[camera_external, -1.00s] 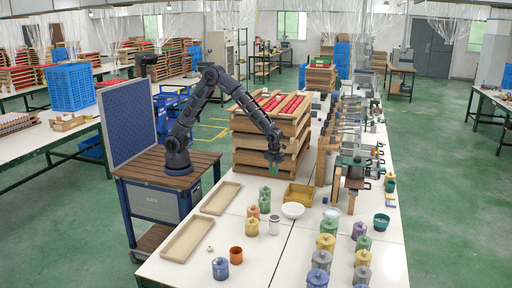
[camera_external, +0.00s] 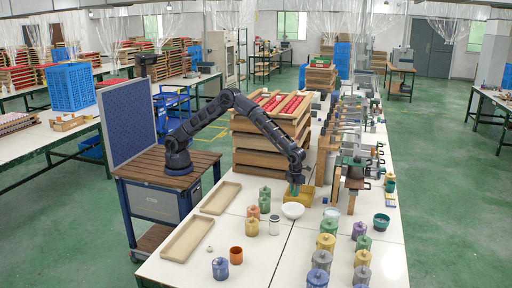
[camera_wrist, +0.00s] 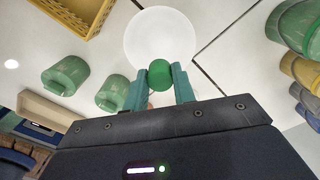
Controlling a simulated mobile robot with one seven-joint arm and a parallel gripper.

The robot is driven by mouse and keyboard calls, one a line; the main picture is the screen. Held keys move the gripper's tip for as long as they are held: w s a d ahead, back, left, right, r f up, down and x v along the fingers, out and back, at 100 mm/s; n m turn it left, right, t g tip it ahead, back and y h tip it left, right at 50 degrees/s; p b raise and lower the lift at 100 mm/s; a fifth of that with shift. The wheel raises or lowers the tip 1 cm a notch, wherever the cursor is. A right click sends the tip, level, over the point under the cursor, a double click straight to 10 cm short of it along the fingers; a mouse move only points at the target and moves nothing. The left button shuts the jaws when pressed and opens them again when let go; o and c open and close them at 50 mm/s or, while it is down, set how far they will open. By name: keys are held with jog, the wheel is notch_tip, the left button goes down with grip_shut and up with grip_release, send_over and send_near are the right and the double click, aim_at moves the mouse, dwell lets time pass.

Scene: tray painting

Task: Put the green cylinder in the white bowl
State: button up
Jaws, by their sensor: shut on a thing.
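My gripper (camera_external: 295,189) is shut on the green cylinder (camera_wrist: 159,74), whose round end shows between the two teal fingers in the wrist view. The gripper holds it in the air. The white bowl (camera_external: 292,210) stands on the white table, just below the gripper in the external view. In the wrist view the bowl (camera_wrist: 160,34) lies just beyond the fingertips, and the cylinder overlaps its near edge. The bowl looks empty. The height of the cylinder above the bowl is hard to tell.
A yellow crate (camera_external: 308,200) stands right behind the bowl. Stacked wooden crates (camera_external: 262,158) rise behind. Several jars and a teal bowl (camera_external: 381,222) are on the right.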

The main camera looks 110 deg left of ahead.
aim_at(293, 206)
jog(key=shift+f, duration=5.15)
jog(key=o, duration=1)
jog(key=shift+r, duration=0.1)
jog(key=shift+r, duration=3.45)
